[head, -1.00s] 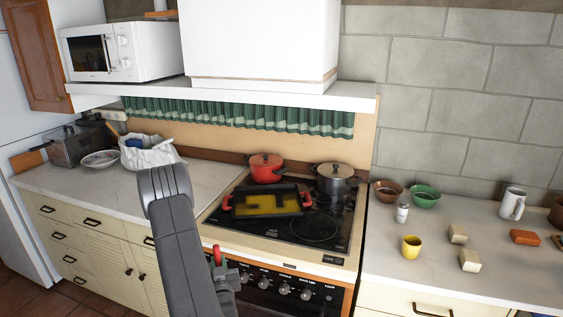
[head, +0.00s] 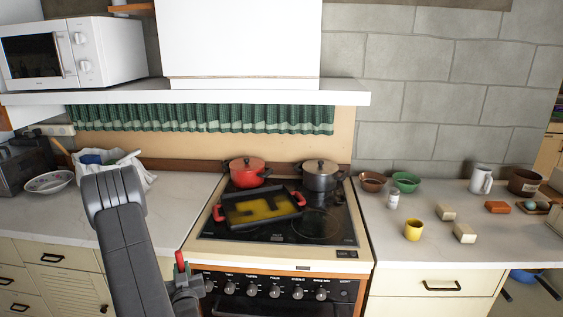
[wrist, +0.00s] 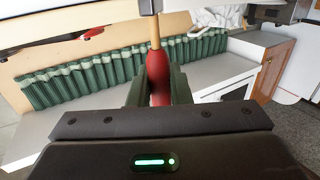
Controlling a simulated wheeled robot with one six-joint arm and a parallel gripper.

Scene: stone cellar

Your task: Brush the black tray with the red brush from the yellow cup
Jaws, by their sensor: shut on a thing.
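My gripper (head: 188,286) is low in front of the stove in the head view, mostly hidden behind my arm. In the wrist view my gripper (wrist: 158,90) is shut on the red handle of the brush (wrist: 157,68). The brush's tan neck and metal collar point up; its tip is out of view. The red end of the brush (head: 180,262) shows in the head view. The black tray (head: 270,220) with red handles lies on the stove, apart from the gripper. Yellow covers much of its inside, with dark patches. The yellow cup (head: 413,230) stands on the right counter.
A red pot (head: 247,173) and a grey pot (head: 320,177) stand behind the tray. Brown (head: 372,182) and green (head: 406,182) bowls, a small jar (head: 393,201) and several blocks are on the right counter. The hood (head: 245,40) and shelf (head: 200,95) overhang the stove.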

